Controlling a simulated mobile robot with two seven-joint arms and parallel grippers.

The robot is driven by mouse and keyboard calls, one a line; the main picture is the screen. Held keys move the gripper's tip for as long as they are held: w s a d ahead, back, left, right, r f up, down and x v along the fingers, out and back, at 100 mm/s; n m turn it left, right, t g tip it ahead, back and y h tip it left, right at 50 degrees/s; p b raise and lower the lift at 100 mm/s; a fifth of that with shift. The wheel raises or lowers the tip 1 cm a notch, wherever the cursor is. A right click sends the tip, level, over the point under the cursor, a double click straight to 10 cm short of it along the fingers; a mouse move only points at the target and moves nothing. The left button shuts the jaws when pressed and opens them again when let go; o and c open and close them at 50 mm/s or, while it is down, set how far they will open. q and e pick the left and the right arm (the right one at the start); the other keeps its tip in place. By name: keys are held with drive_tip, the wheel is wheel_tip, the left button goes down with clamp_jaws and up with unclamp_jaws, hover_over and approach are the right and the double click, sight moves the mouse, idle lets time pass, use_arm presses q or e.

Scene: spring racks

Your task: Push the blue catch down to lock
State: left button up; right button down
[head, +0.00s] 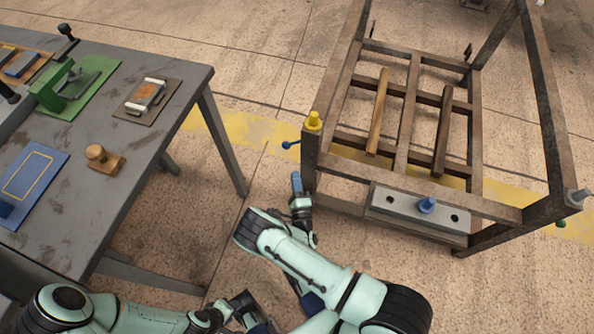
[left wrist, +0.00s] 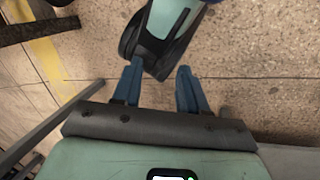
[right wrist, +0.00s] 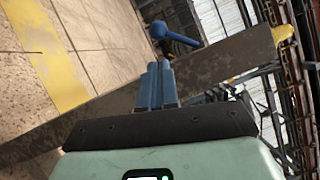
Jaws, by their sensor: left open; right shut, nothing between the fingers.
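The blue catch (head: 290,145) is a small lever with a round ball end, sticking out to the left from the rack's near left post. It also shows in the right wrist view (right wrist: 175,35), just beyond my fingertips. My right gripper (head: 296,180) is shut and empty, its blue fingers pointing up beside the post, a little below the catch in the head view. In the right wrist view the closed fingertips (right wrist: 158,66) appear apart from the catch. My left gripper (left wrist: 158,75) is open and empty, low near my other arm.
The brown metal rack (head: 311,165) carries a yellow knob (head: 313,121) on that post and a grey plate (head: 410,213) with a blue knob (head: 427,205) on its front. A grey workbench (head: 150,150) stands at left. Floor between bench and rack is open.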

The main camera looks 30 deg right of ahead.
sight(291, 144)
use_arm(q)
drive_tip(key=shift+w+a+f+t+b, duration=0.25)
drive_tip(key=shift+w+f+b, duration=0.1)
drive_tip(key=shift+w+f, duration=0.15)
drive_tip(key=shift+w+a+f+t+b, duration=0.15)
drive_tip(key=shift+w+a+f+b, duration=0.15)
drive_tip(key=shift+w, duration=0.3)
use_arm(e)
drive_tip(key=x, duration=0.8)
drive_tip(key=shift+w+d, duration=0.2)
drive_tip(key=shift+w, duration=0.05)
drive_tip(key=shift+r, duration=0.1)
use_arm(q)
drive_tip(key=shift+w+a+f, duration=0.1)
drive_tip(key=shift+w+f, duration=0.15)
use_arm(e)
drive_tip(key=shift+w+a+r+m, duration=0.2)
drive_tip(key=shift+w+a+m, duration=0.1)
drive_tip(key=shift+w+m, duration=0.15)
